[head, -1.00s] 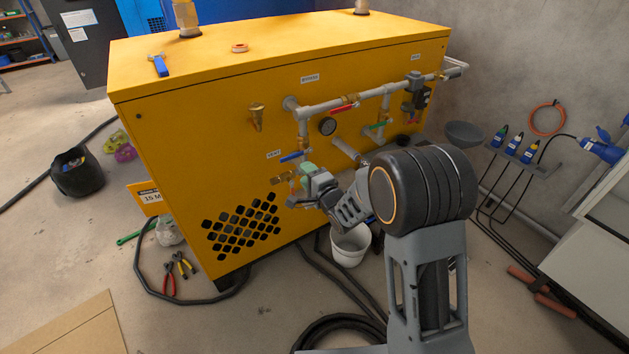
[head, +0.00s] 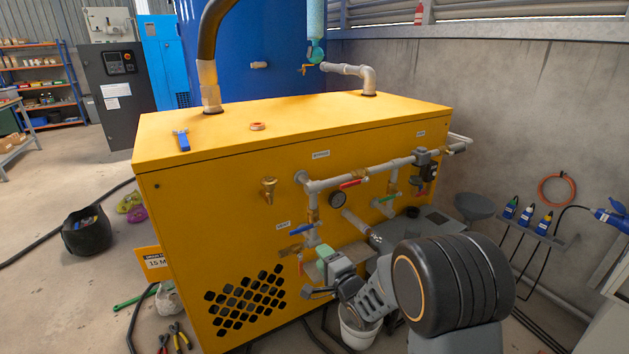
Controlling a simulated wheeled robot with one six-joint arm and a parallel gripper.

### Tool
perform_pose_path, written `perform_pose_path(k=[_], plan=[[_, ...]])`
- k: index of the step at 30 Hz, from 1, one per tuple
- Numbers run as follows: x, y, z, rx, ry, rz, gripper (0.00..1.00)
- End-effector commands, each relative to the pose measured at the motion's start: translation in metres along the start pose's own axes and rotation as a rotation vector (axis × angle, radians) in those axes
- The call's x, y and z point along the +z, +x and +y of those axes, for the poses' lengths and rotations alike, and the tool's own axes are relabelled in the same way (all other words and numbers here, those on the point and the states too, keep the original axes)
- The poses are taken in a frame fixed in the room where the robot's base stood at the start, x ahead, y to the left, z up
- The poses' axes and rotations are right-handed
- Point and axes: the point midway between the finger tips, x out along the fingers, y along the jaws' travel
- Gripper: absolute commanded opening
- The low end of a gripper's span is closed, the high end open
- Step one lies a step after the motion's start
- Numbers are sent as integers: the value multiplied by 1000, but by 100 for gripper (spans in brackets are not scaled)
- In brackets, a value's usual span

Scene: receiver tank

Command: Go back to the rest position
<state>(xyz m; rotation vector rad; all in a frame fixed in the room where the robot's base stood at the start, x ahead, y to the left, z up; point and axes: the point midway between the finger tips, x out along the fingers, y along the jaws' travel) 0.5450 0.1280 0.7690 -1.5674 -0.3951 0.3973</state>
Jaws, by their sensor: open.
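My arm reaches in from the lower right in the head view, in front of the yellow receiver cabinet. My gripper (head: 310,285) is near the lower pipework, just below the blue-handled vent valve (head: 304,229). Its fingers are small and partly hidden by the wrist; they look apart, with nothing seen between them. I cannot tell whether they touch the brass fitting close by. The yellow cabinet (head: 225,200) fills the middle of the view.
A white bucket (head: 358,334) stands on the floor below my arm. Red pliers (head: 163,345) and a black bag (head: 87,232) lie at left. A wall shelf (head: 535,232) with blue plugs is at right. Open floor shows at left.

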Motion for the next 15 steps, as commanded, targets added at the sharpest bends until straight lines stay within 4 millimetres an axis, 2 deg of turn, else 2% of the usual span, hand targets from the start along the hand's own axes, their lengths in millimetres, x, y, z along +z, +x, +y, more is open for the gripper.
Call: perform_pose_path(k=[2,4,6,8,11,14,15], plan=[[-2,0,12,65,-89,9,44],[-7,-4,34,192,-213,23,44],[-13,-15,63,364,-350,18,44],[-18,-29,78,515,-474,-4,44],[-27,-60,76,754,-660,-77,44],[-32,-98,53,962,-799,-195,44],[-32,-115,40,1035,-841,-256,44]])
